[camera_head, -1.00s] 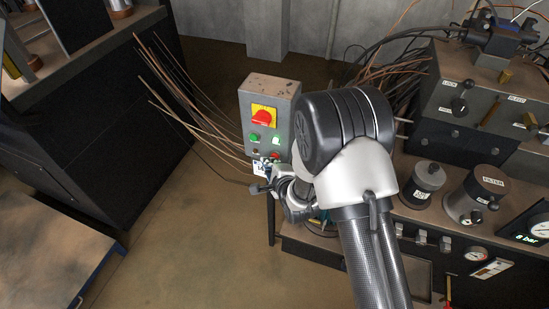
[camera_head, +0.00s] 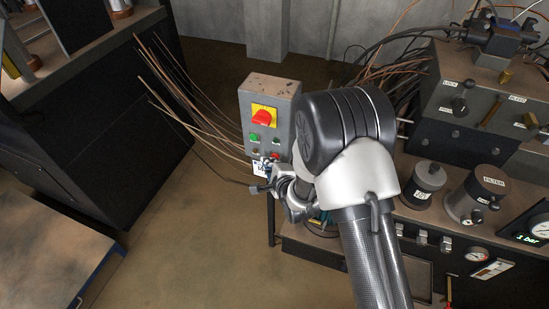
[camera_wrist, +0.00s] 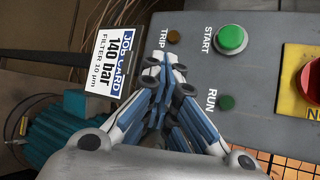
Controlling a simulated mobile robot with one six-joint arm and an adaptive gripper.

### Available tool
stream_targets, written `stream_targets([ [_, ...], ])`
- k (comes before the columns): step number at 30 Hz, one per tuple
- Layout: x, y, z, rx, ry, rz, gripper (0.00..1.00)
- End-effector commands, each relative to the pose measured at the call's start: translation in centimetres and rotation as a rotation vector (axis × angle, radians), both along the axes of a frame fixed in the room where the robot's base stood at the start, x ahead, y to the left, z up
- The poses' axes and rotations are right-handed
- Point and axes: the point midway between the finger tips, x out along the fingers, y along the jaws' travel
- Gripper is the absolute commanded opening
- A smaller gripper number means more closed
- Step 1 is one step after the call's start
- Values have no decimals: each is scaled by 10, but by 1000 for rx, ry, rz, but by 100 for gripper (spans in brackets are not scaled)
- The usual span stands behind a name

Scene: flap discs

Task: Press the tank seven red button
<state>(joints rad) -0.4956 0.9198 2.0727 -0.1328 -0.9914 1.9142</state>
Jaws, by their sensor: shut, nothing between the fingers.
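The grey control box (camera_head: 268,92) stands left of my arm. It carries a large red knob (camera_head: 264,117) on a yellow plate, also in the wrist view (camera_wrist: 313,80). Below it are a green START button (camera_head: 253,137), a dark green RUN lamp (camera_head: 276,142) and an amber TRIP lamp (camera_wrist: 173,37). A small red button (camera_head: 276,156) shows just above my gripper (camera_head: 270,169); my fingers hide it in the wrist view. My gripper (camera_wrist: 165,65) is shut and empty, its tips close to the panel; contact cannot be told. I see no tank seven label.
A job card (camera_wrist: 105,50) reading 140 bar hangs beside the box. Thin rods (camera_head: 195,115) stick out left of it. A bench with filter canisters (camera_head: 475,195) and a pressure display (camera_head: 530,238) reading 1 bar stands right. Open floor (camera_head: 190,250) lies front left.

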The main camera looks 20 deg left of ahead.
Motion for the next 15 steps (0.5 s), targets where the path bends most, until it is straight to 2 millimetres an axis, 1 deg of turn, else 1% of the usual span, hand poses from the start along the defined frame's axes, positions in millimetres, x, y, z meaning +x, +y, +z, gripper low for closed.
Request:
stream_targets([
  [6,-12,1,0,-1,-1,0,0],
  [15,-13,1,0,0,0,0,0],
])
